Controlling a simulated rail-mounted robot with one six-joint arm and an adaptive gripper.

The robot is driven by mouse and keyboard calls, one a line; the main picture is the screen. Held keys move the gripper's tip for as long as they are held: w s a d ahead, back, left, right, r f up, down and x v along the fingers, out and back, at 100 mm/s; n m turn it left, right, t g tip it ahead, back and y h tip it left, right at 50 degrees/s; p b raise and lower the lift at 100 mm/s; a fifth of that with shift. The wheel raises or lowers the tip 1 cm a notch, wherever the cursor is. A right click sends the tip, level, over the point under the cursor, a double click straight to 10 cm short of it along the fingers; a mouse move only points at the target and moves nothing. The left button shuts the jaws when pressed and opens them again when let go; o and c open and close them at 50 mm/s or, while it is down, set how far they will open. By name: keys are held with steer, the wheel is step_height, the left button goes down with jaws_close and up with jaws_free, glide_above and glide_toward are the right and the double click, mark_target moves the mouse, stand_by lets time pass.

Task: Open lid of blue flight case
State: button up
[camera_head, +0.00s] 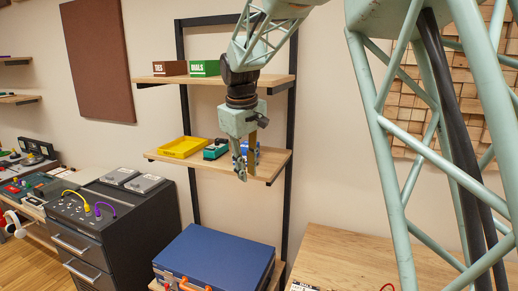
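The blue flight case (218,257) sits low at the bottom centre, on a wooden surface below the wall shelves. Its flat blue lid is down. An orange handle (193,285) and metal fittings show on its front side, which is partly cut off by the picture's bottom edge. My gripper (247,174) hangs fingers down, in front of the lower wall shelf and above the case, clear of it. Its two fingers are apart, with no object seen held between them.
The lower shelf (274,164) holds a yellow tray (182,147) and small green and blue items, close to my gripper. The upper shelf (150,80) holds brown and green boxes. A dark drawer cabinet (128,232) stands left; a wooden tabletop (345,258) lies right.

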steer(key=s+d+r+m, duration=0.2)
steer(key=s+d+r, duration=0.3)
steer(key=s+d, duration=0.6)
steer(key=s+d+r+m, duration=0.3)
steer(key=s+d+r, duration=0.3)
steer(key=s, duration=0.9)
steer(key=s+d+f+m, duration=0.2)
steer(key=s+d+f, duration=0.1)
steer(key=s, duration=1)
steer(key=s+d+f+m+t, duration=0.1)
steer(key=s+d+f, duration=0.3)
steer(key=s, duration=1)
steer(key=shift+d+m+t+b, duration=0.3)
steer(key=shift+d+m+b, duration=0.15)
steer(key=shift+d+m, duration=0.05)
jaws_close()
steer(key=shift+w, duration=0.15)
